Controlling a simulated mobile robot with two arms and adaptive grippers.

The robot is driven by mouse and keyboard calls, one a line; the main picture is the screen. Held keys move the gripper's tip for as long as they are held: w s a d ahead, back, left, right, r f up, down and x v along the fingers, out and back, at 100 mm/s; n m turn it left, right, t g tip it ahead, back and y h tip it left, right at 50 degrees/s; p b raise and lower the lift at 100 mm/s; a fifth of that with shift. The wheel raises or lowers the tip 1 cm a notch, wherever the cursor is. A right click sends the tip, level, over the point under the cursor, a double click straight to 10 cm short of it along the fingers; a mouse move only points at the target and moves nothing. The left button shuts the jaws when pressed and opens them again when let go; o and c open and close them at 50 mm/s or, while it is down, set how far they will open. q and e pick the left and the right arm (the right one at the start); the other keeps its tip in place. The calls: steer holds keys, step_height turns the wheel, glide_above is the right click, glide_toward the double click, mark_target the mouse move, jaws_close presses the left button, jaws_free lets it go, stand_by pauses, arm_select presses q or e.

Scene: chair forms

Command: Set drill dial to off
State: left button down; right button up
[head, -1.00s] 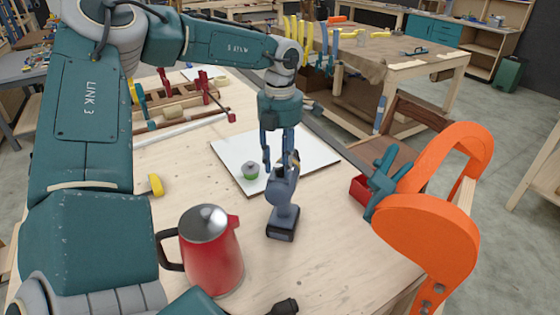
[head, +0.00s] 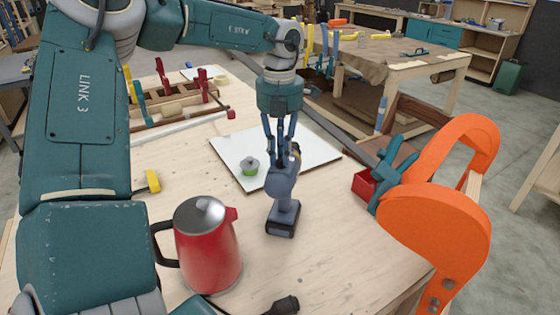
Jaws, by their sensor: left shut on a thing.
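The blue-grey cordless drill (head: 283,190) stands upright on its dark battery base on the wooden table, in the middle of the head view. My left gripper (head: 281,158) reaches down from above, with its fingertips at the top of the drill. It is shut on the top part of the drill. The fingers cover that spot, so the dial and its setting cannot be made out. My right gripper is not in view.
A red kettle (head: 207,250) stands left of the drill. Large orange forms (head: 440,240) and a red bin (head: 364,184) are at right. A black-ended item (head: 284,306) lies in front.

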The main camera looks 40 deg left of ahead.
mark_target(280, 158)
arm_select(q)
steer(key=shift+n+b, duration=0.75)
steer(key=shift+n, duration=0.35)
steer(key=c, duration=1.7)
jaws_free()
steer(key=shift+o, duration=0.2)
step_height(280, 158, up, 12)
steer(key=shift+c, duration=0.3)
